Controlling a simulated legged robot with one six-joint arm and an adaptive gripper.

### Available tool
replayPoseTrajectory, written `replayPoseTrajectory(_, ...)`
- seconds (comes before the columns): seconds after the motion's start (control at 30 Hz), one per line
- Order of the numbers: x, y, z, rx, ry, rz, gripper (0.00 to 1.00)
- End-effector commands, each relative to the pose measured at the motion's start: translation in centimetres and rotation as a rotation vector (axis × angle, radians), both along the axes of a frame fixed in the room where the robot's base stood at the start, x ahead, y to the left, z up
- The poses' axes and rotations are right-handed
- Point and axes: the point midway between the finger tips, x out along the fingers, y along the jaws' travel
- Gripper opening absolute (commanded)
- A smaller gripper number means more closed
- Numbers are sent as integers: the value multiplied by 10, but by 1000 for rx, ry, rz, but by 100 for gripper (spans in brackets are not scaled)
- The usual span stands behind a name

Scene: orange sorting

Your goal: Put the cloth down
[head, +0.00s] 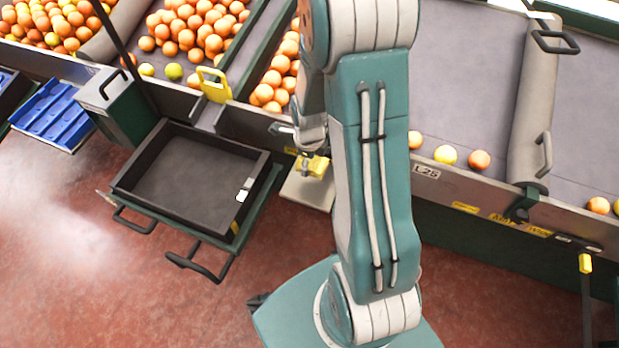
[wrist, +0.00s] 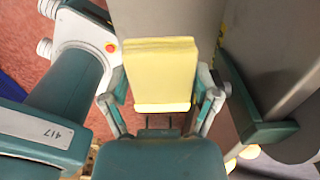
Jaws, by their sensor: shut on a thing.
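The cloth is a folded yellow pad. In the wrist view the cloth (wrist: 162,72) sits between the fingers of my gripper (wrist: 162,92), which is shut on it. In the head view the cloth (head: 314,165) shows as a small yellow patch left of my arm, under my gripper (head: 312,152), partly hidden by it. A pale flat plate (head: 306,192) lies just below the cloth in the head view, partly hidden by my arm. I cannot tell whether the cloth touches it.
A black empty tray (head: 128,183) on a wheeled stand is to the left. A conveyor side wall (head: 440,178) with a few fruits behind it runs to the right. Heaped oranges (head: 195,30) fill the lanes at the back. A blue crate (head: 52,115) stands far left. Red floor is open in front.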

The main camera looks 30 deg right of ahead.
Motion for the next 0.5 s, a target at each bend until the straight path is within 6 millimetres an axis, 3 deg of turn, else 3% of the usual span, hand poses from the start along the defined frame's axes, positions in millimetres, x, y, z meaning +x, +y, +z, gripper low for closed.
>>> replayPoseTrajectory(0.1,-1,0,-25,1,5,1,27)
replayPoseTrajectory(0.5,0,0,-71,1,3,2,27)
